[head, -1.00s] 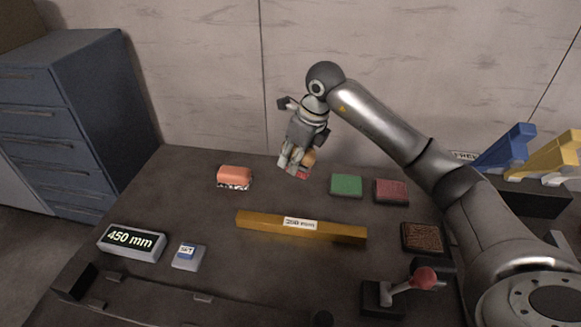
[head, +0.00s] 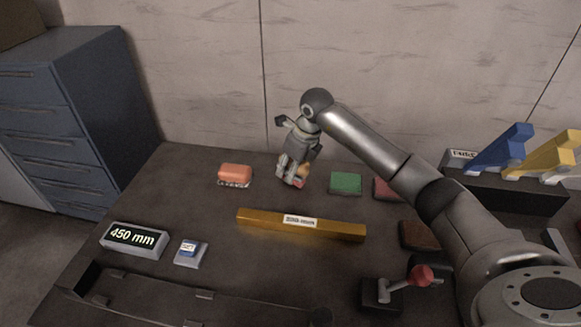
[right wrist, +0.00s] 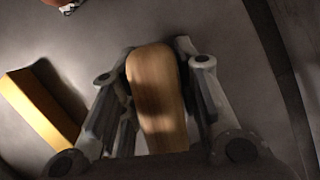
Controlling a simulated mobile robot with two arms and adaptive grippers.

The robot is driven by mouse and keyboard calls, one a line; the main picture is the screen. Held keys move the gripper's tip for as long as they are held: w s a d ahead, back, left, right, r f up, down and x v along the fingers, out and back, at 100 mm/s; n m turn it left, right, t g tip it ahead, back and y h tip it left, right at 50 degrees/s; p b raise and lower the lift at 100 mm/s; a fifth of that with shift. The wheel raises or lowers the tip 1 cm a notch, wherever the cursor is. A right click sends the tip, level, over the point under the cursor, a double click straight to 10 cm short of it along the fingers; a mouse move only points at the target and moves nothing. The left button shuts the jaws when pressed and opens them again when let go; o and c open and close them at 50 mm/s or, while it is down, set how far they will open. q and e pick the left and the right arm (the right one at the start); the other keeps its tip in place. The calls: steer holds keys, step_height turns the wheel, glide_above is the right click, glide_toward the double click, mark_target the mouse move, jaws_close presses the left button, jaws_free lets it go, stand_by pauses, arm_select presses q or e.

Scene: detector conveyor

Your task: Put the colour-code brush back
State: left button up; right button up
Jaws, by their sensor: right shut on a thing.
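My right gripper (head: 291,178) is shut on the colour-code brush, just above the back middle of the table. In the right wrist view its fingers (right wrist: 155,105) stand on both sides of the brush's rounded wooden handle (right wrist: 158,90). In the head view only a little of the brush (head: 303,170) shows, tan with some red below. Its lower end is mostly hidden, and I cannot tell whether it touches the table. My left gripper is in neither current view.
An orange block (head: 235,171) lies left of the gripper; green (head: 345,181) and red (head: 384,187) pads lie right. A yellow bar (head: 265,219) lies in front. A brown pad (head: 417,235), a red-knobbed lever (head: 423,276) and a 450 mm display (head: 133,238) stand nearer.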

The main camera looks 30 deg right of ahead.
steer(key=o, duration=0.9)
steer(key=shift+d+r, duration=0.1)
steer(key=shift+r, duration=0.45)
steer(key=v, duration=1.1)
steer(key=shift+s+b, duration=0.15)
steer(key=shift+b, duration=0.15)
